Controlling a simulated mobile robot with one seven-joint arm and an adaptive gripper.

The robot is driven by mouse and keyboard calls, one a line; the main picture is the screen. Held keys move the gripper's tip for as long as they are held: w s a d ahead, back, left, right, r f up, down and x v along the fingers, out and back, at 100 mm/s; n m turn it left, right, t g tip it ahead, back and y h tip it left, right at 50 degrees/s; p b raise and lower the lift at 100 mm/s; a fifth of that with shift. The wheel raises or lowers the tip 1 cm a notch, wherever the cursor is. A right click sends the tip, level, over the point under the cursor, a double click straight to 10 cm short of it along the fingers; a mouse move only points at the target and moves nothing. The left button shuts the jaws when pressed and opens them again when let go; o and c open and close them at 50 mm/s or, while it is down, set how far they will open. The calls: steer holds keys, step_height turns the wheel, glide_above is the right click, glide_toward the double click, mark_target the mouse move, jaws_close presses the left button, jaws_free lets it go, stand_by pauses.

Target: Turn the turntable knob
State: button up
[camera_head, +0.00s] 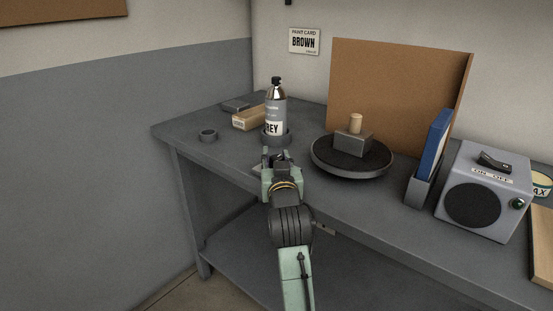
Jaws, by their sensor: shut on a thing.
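The turntable (326,169) is a round dark disc on the bench, right of my gripper. A grey block (352,145) with a pale wooden peg (355,123) on top sits on it. My gripper (277,156) is low over the bench near its front edge, left of the turntable and in front of the spray can. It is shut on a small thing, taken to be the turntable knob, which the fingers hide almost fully. A pale grey plate edge (257,170) shows just left of the gripper. The knob's angle cannot be seen.
A grey-labelled spray can (276,105) stands in a dark cup (283,139) close behind my gripper. A blue panel (438,145) and a switch box (486,190) stand right. A brown board (395,85) stands behind the turntable.

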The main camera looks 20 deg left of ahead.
steer(key=c, duration=0.5)
steer(key=shift+c, duration=0.2)
steer(key=shift+a+m+h, duration=0.1)
steer(key=shift+m+h, duration=0.2)
steer(key=shift+h, duration=0.1)
steer(key=m+t+h+p, duration=0.1)
steer(key=m+h, duration=0.1)
steer(key=h, duration=0.2)
steer(key=shift+a+m, duration=0.1)
steer(key=shift+m, duration=0.2)
steer(key=m+h, duration=0.1)
steer(key=h, duration=0.1)
steer(key=m+h, duration=0.2)
steer(key=h, duration=0.1)
steer(key=shift+m+h+b, duration=0.3)
steer(key=m+g+h+b, duration=0.1)
steer(key=m+g+h, duration=0.1)
steer(key=m+h, duration=0.1)
steer(key=m+g+h+b, duration=0.1)
steer(key=m+h+b, duration=0.1)
steer(key=h, duration=0.4)
steer(key=shift+m+g, duration=0.4)
steer(key=shift+m, duration=0.3)
steer(key=m+g+h, duration=0.4)
steer(key=g, duration=0.1)
steer(key=shift+m+g+b, duration=0.3)
steer(key=shift+g+b, duration=0.1)
steer(key=shift+d+h, duration=0.2)
steer(key=shift+h, duration=0.1)
